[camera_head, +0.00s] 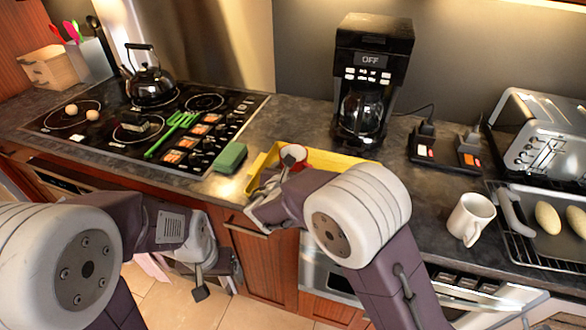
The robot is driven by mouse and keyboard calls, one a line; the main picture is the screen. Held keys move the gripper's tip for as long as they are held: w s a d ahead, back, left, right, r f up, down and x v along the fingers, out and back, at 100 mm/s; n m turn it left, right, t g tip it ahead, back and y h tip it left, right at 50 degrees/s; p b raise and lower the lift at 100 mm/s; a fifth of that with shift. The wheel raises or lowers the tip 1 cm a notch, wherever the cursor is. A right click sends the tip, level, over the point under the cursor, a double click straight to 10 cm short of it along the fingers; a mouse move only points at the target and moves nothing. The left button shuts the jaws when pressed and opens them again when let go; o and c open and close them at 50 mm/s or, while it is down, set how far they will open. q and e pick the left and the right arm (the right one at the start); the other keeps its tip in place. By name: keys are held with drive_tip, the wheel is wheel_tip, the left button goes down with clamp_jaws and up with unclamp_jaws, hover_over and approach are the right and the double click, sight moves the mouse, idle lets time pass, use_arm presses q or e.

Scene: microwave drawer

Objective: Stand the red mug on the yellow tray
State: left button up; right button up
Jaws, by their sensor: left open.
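The yellow tray (345,165) lies on the dark counter in front of the coffee maker, partly hidden by my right arm. The red mug (293,154), with a pale inside, shows at the tray's left part; its lower part is hidden, so I cannot tell whether it rests on the tray. My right gripper (275,190) is at the tray's front left, close to the mug; whether its fingers are open or hold the mug is not clear. My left gripper (217,282) is open and empty, low in front of the cabinets, well away from the mug.
A green sponge (231,158) lies left of the tray. The stove (150,120) holds a kettle (150,83) and a green spatula (172,132). A coffee maker (372,75) stands behind the tray. A white mug (471,218) and a toaster (545,130) are at right.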

drive_tip(key=shift+r, duration=0.15)
drive_tip(key=shift+s+r+p, duration=0.1)
drive_tip(key=shift+r+p, duration=0.1)
drive_tip(key=shift+p, duration=0.1)
drive_tip(key=v, duration=1.2)
drive_tip(key=shift+f, duration=0.15)
